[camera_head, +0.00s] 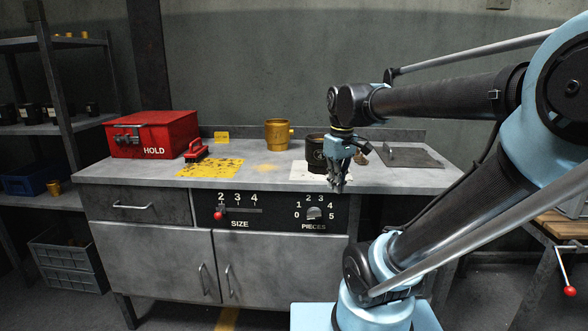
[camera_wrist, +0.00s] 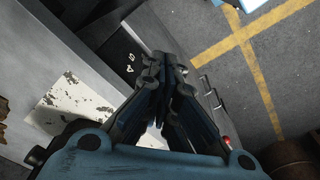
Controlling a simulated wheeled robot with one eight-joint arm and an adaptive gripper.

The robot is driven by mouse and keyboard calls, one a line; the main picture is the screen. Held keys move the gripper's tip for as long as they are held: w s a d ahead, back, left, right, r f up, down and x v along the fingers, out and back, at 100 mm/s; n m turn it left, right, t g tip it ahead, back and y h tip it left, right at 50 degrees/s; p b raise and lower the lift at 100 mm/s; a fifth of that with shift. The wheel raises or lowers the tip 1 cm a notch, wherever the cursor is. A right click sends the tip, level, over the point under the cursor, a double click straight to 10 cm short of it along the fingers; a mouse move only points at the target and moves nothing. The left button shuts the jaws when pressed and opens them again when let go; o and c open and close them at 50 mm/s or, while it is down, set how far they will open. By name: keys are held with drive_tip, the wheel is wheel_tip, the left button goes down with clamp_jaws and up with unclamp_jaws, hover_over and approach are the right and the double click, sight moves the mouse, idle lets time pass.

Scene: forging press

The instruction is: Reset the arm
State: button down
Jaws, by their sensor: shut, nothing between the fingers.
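My gripper (camera_head: 338,180) hangs pointing down at the front edge of the grey workbench (camera_head: 250,167), in front of a black cylindrical container (camera_head: 314,150). Its fingers are together and hold nothing. In the wrist view my gripper (camera_wrist: 172,68) fills the middle, with its fingers meeting near the top centre. Below it there are the bench front with its drawer panel and the floor with yellow lines. My arm reaches in from the right of the head view and bends down at the wrist.
On the bench stand a red HOLD box (camera_head: 155,133), a red-handled tool (camera_head: 196,150), a yellow mat (camera_head: 210,168), a gold cup (camera_head: 277,134) and a dark flat plate (camera_head: 408,156). A white sheet (camera_wrist: 75,105) lies on the bench top. A shelf (camera_head: 50,128) stands at the left.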

drive_tip(key=s+d+f+m, duration=0.3)
drive_tip(key=s+f, duration=0.1)
drive_tip(key=f, duration=0.3)
drive_tip(key=s+d+f+m+t, duration=0.1)
drive_tip(key=s+d+f+m, duration=0.2)
drive_tip(key=s+f, duration=0.2)
wheel_tip(320, 180, down, 2)
drive_tip(key=shift+s+d+f+m, duration=0.15)
drive_tip(key=shift+s+d+m, duration=0.1)
drive_tip(key=shift+m, duration=0.15)
